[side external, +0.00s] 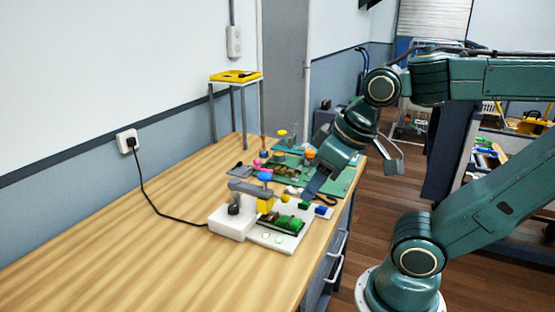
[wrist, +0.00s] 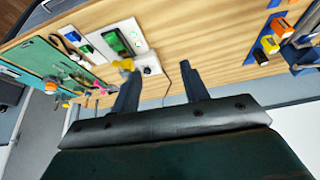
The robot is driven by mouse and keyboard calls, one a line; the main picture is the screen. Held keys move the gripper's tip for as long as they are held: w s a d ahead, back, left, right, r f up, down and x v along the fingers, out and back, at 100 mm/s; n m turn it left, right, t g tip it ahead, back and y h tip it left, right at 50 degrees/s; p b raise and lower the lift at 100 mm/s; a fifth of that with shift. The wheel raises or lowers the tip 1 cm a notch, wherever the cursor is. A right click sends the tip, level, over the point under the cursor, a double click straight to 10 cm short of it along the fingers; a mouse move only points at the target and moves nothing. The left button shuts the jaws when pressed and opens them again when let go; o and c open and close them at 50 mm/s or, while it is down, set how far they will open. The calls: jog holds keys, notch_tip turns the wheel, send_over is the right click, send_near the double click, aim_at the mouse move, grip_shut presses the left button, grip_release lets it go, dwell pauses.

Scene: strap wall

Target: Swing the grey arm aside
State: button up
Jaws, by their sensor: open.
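The grey arm (side external: 250,188) is a short bar on top of a white block (side external: 232,222) on the bench, with a dark round knob (side external: 233,209) at the block's front. A yellow block (side external: 265,204) sits beneath its right part and a blue ball (side external: 265,177) shows just above. In the wrist view the white block (wrist: 150,60) lies beyond the fingertips; I cannot make out the grey arm clearly there. My gripper (side external: 350,185) is open and empty, up and to the right of the grey arm, apart from it. Its two spread fingers show in the wrist view (wrist: 160,72).
A white board (side external: 272,240) with green blocks (side external: 290,223) adjoins the white block. Green mats (side external: 338,182) with small parts lie behind. A black cable runs from a wall socket (side external: 127,140) to the white block. The bench's left front (side external: 130,255) is clear.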

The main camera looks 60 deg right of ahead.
jog(key=shift+s+r, duration=0.15)
dwell(0.3)
jog(key=shift+s+a+r+n, duration=0.2)
jog(key=shift+s+r+n, duration=0.1)
jog(key=shift+w, duration=0.1)
jog(key=c, duration=0.9)
jog(key=shift+w+d+r+n, duration=0.1)
jog(key=shift+w+d+n, duration=0.2)
jog(key=shift+w+n, duration=0.2)
grip_shut()
jog(key=w+d+f+n+g+h, duration=0.1)
jog(key=w+d+f+n+g, duration=0.1)
jog(key=w+n, duration=0.5)
jog(key=w+d+f+n+g+h, duration=0.2)
jog(key=w+d+f+n+g, duration=0.1)
jog(key=w+n, duration=0.4)
jog(key=shift+w+d+f+n+g, duration=0.2)
jog(key=shift+w+f+n+g, duration=0.2)
jog(key=shift+w, duration=0.25)
